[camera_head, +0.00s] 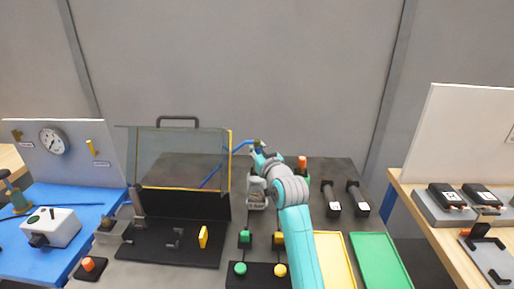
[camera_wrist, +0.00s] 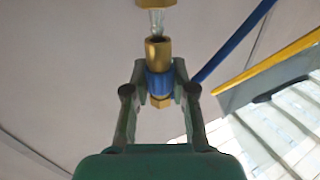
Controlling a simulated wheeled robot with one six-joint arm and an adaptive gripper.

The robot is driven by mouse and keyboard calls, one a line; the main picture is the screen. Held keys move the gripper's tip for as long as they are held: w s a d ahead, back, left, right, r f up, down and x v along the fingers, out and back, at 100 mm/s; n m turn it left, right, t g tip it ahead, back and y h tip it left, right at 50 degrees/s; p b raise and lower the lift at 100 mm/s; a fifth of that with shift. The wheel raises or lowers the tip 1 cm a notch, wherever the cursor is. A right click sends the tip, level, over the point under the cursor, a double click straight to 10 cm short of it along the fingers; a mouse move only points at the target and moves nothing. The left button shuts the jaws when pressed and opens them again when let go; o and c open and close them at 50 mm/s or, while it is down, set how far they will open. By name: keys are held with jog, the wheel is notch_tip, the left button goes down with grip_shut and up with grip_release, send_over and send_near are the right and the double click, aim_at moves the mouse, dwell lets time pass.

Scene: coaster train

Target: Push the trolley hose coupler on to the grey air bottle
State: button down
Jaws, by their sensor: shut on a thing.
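The hose coupler (camera_wrist: 158,55), brass with a blue band, is between the fingers of my gripper (camera_wrist: 160,82) in the wrist view. My gripper is shut on it. A brass fitting with a pale, shiny stem (camera_wrist: 157,18) is straight ahead of the coupler's open mouth, in line with it; whether the stem tip has entered the mouth I cannot tell. The blue hose (camera_wrist: 232,42) passes to the right of the coupler. In the head view my gripper (camera_head: 258,152) is small, behind the table's middle, with the blue hose (camera_head: 212,176) to its left. I cannot make out the grey bottle's body.
A clear-panelled guard (camera_head: 180,158) with a yellow edge stands left of my arm. An orange-topped item (camera_head: 302,163) and black-handled parts (camera_head: 331,198) are to the right. Yellow (camera_head: 338,262) and green (camera_head: 381,262) trays lie at the front right.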

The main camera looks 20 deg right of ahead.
jog(key=shift+f, duration=1.15)
dwell(0.4)
jog(key=c, duration=0.9)
grip_release()
